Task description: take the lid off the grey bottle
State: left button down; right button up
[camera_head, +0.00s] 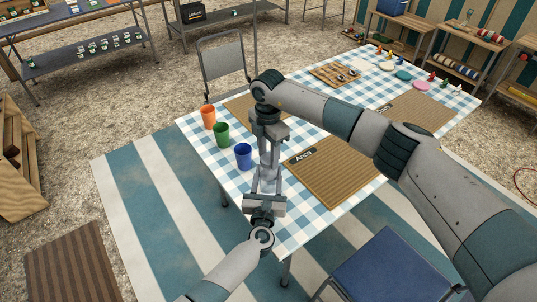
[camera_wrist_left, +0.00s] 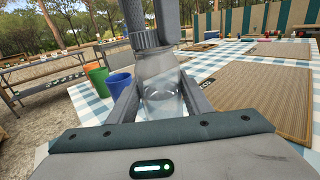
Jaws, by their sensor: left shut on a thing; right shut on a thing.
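The grey bottle (camera_wrist_left: 163,88) is translucent and stands between the fingers of my left gripper (camera_wrist_left: 158,98), which is shut on its body. In the head view the bottle (camera_head: 268,178) is a small pale shape, largely covered by the grippers. My right gripper (camera_head: 267,152) comes down from above and is shut on the ridged grey lid (camera_wrist_left: 146,39). In the left wrist view the lid is at the bottle's top; I cannot tell whether it is loose. The right fingers hide part of the lid.
Orange (camera_head: 208,117), green (camera_head: 221,134) and blue (camera_head: 243,156) cups stand left of the grippers on the checked table (camera_head: 190,130). A woven mat (camera_head: 335,175) lies to the right. A blue chair (camera_head: 385,270) stands at the front, a grey chair (camera_head: 222,62) behind.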

jog(key=n, duration=0.4)
jog(key=shift+n, duration=0.4)
jog(key=n, duration=0.4)
jog(key=shift+r+n, duration=0.1)
jog(key=shift+n, duration=0.2)
jog(key=n, duration=1.4)
jog(key=shift+n, duration=0.4)
jog(key=n, duration=0.8)
jog(key=shift+n, duration=0.4)
jog(key=n, duration=0.5)
jog(key=shift+n, duration=0.4)
